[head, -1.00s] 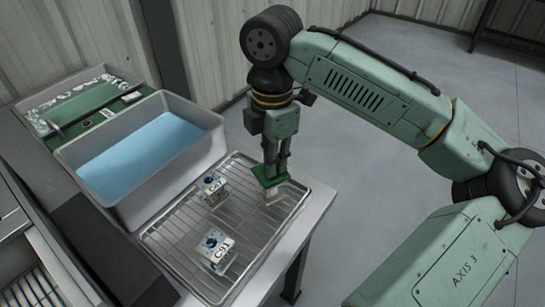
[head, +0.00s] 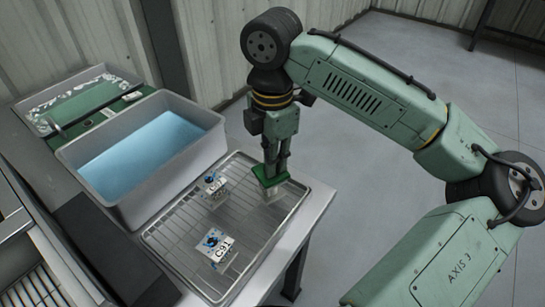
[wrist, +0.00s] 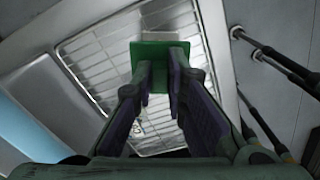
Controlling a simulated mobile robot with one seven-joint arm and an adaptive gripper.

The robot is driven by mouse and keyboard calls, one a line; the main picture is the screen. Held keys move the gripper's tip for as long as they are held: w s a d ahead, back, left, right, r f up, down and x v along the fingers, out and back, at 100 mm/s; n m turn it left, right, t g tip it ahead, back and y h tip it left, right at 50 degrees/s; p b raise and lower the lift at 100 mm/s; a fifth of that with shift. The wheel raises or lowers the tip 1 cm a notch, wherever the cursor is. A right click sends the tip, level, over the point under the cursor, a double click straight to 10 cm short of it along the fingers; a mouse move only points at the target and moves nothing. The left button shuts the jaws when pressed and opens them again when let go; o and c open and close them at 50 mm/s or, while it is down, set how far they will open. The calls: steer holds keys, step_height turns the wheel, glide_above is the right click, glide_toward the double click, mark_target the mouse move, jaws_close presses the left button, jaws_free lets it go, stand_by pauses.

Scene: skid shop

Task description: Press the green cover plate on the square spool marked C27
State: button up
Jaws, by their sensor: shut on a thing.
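My gripper (head: 271,175) points down over the right part of the wire rack and is shut on the green cover plate (head: 283,189). In the wrist view the plate (wrist: 150,62) lies across the fingertips. A pale block (head: 272,197), likely a square spool, sits directly beneath the plate; its marking is hidden. I cannot tell whether plate and block touch. A square spool marked C91 (head: 216,251) stands at the rack's front, with a blue top. Another blue-topped spool (head: 212,188) stands left of the gripper; its label is too small to read surely.
The wire rack (head: 173,240) lies on a pale bench (head: 316,205). A grey tub of blue liquid (head: 205,113) stands behind it at the left. Beyond that is a tray with a green panel (head: 84,108). The rack's middle, between the spools and tub, is bare.

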steer(key=shift+f+p, duration=0.4)
steer(key=shift+f, duration=0.25)
stand_by(0.8)
steer(key=o, duration=0.8)
steer(key=shift+o, duration=0.3)
steer(key=o, duration=0.4)
steer(key=shift+r, duration=0.1)
step_height(320, 180, up, 8)
steer(key=p, duration=0.8)
